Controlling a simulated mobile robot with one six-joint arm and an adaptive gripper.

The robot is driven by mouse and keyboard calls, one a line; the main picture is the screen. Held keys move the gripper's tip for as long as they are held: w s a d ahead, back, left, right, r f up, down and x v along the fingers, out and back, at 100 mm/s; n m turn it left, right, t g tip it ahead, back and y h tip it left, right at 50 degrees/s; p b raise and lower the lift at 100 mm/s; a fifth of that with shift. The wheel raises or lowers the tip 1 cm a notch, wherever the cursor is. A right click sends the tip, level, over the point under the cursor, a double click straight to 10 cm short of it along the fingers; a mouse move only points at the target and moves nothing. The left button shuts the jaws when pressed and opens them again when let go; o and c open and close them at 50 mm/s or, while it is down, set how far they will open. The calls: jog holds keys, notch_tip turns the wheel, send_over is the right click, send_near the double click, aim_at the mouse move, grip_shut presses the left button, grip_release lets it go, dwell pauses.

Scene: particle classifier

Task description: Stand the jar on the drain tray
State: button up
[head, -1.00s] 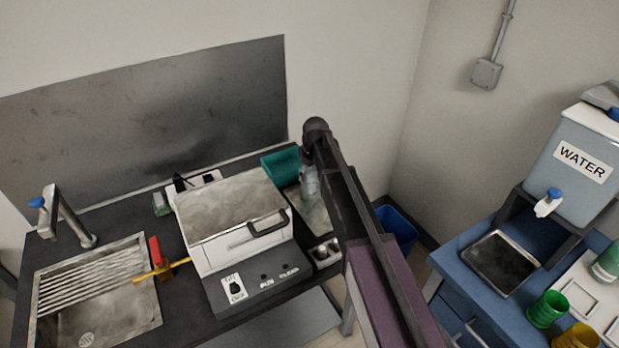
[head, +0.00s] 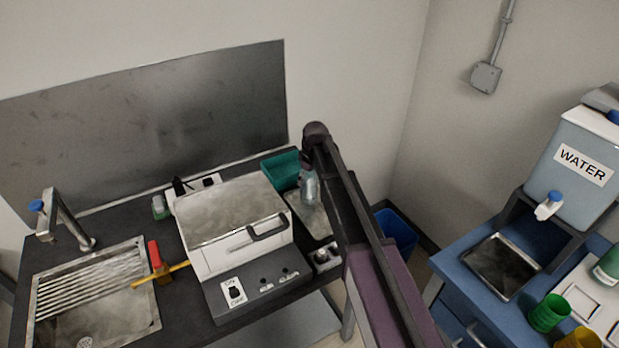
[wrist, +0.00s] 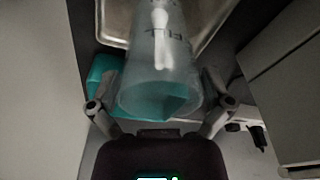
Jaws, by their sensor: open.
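The jar (head: 310,188) is pale, translucent and bluish. In the head view it shows under the end of my arm, at a metal tray right of the white machine. In the wrist view the jar (wrist: 160,75) has dark lettering and its wide end faces the camera. My gripper (wrist: 158,103) is open, with one finger on each side of the jar's near end; I cannot tell whether either touches it. The metal tray (wrist: 113,22) shows behind the jar. A dark metal tray (head: 500,268) sits under the water dispenser's tap. Which one is the drain tray is not marked.
A teal bin (head: 283,168) stands close behind the jar. The white machine (head: 240,245) is to its left. The ribbed sink (head: 95,290) is farther left. The blue cabinet bears the water dispenser (head: 575,165) and green cup (head: 548,312). A floor gap separates it from the dark bench.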

jog(key=shift+r, duration=0.15)
notch_tip(320, 180, up, 12)
jog(key=s+d+p, duration=0.1)
jog(key=p, duration=1.1)
jog(key=shift+d, duration=0.25)
dwell(0.5)
jog(key=s+d+m+g+h, duration=0.1)
jog(key=s+d+m, duration=1)
jog(key=s+d, duration=1.1)
jog(key=s, duration=0.3)
jog(key=shift+s+d+f, duration=0.2)
jog(key=shift+s, duration=0.15)
